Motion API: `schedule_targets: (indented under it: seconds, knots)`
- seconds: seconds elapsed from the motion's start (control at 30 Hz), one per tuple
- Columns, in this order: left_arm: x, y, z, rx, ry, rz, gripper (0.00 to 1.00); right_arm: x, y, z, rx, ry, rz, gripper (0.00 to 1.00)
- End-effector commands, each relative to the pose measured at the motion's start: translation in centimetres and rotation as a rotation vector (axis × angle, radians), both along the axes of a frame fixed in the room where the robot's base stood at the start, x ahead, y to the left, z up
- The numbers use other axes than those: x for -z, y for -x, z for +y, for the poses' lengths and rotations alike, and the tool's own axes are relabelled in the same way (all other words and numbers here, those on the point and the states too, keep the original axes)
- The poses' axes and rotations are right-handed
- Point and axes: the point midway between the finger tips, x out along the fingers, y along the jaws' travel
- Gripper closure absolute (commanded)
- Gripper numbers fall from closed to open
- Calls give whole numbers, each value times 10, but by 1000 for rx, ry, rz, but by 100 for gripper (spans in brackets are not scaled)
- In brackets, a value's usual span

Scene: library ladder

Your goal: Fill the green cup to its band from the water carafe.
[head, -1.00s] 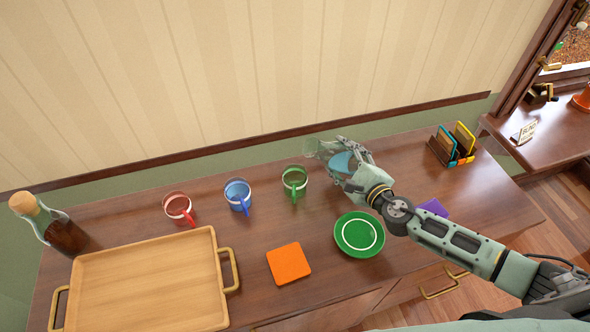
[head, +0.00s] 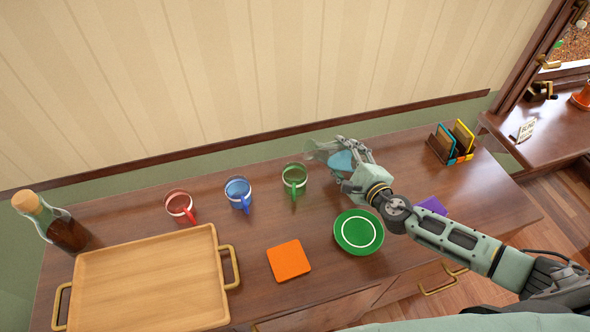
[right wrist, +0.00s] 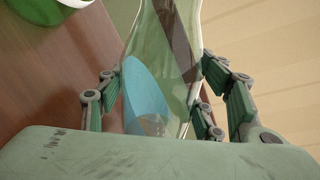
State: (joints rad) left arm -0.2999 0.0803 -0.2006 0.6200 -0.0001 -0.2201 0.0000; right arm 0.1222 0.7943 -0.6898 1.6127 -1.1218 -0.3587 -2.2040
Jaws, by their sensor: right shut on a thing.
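The green cup (head: 294,181) stands upright on the wooden counter, with a pale band near its rim and its handle toward me. My right gripper (head: 349,166) is just right of it, shut on the clear glass water carafe (head: 318,150). The carafe is tilted, its mouth end pointing left toward the cup's upper right. Bluish water shows inside it, also in the right wrist view (right wrist: 147,90), where the fingers lie on both sides of the glass. The cup's edge (right wrist: 48,10) shows at the top left there. No stream of water is visible. The left gripper is not in view.
A blue cup (head: 238,194) and a red cup (head: 180,207) stand left of the green one. A green plate (head: 345,246), orange coaster (head: 289,260) and wooden tray (head: 90,270) lie nearer. A corked bottle (head: 62,232) stands far left, a card holder (head: 440,152) right.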

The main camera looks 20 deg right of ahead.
Motion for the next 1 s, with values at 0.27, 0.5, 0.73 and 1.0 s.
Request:
schedule_targets:
  seconds: [0.27,0.5,0.73,1.0]
  knots:
    - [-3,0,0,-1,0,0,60,-2,-2,-1,1,30,-8,98]
    - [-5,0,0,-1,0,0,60,-1,-2,-2,1,56,-8,98]
    - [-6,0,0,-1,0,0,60,0,-2,-3,1,83,-9,98]
    - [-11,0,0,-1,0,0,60,0,-2,-4,2,112,-10,98]
